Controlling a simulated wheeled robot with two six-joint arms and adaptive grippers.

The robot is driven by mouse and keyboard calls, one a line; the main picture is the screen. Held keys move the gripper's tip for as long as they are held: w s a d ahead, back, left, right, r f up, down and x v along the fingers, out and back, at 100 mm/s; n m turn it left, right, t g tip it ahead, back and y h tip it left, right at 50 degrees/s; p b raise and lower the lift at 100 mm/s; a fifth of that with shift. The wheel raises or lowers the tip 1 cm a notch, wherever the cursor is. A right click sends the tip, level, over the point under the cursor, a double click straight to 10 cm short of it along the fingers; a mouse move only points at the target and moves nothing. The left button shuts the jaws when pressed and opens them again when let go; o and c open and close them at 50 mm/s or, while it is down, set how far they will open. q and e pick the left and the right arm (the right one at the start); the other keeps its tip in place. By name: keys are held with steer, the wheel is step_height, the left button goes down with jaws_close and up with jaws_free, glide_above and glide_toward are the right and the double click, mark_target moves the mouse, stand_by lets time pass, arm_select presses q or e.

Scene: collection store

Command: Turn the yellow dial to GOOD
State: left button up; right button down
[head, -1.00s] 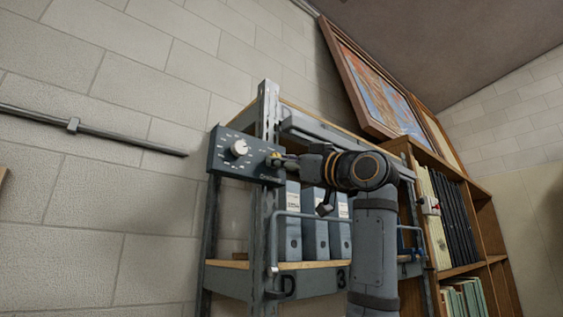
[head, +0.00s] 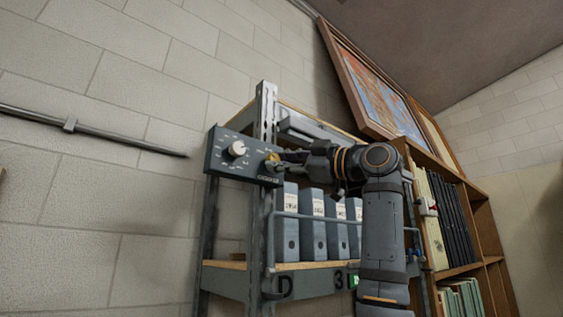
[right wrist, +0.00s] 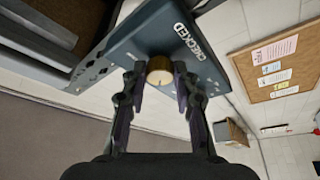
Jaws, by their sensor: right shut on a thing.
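The yellow dial (head: 271,158) is on the right part of a dark blue-grey panel (head: 217,162), fixed at the shelf's upright post. In the right wrist view the dial (right wrist: 159,70) is a round, gold-coloured knob between my two fingers. My right gripper (right wrist: 160,84) is shut on it, one finger on each side. In the head view my right gripper (head: 278,158) reaches the dial from the right and partly hides it. The word CHECKED is readable on the panel. I cannot read GOOD or tell where the dial points. My left gripper is not in view.
A white dial (head: 236,149) with marks around it sits on the panel's left part. Several grey binders (head: 312,230) stand on the shelf below my arm. A wooden bookcase (head: 483,215) is at the right. A noticeboard (right wrist: 275,65) shows in the right wrist view.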

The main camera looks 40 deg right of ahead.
steer(key=shift+f, duration=0.1)
steer(key=c, duration=1)
jaws_free()
steer(key=shift+s, duration=0.15)
steer(key=v, duration=1.1)
steer(key=shift+s+d+f, duration=0.15)
steer(key=shift+s, duration=0.2)
steer(key=shift+d, duration=0.1)
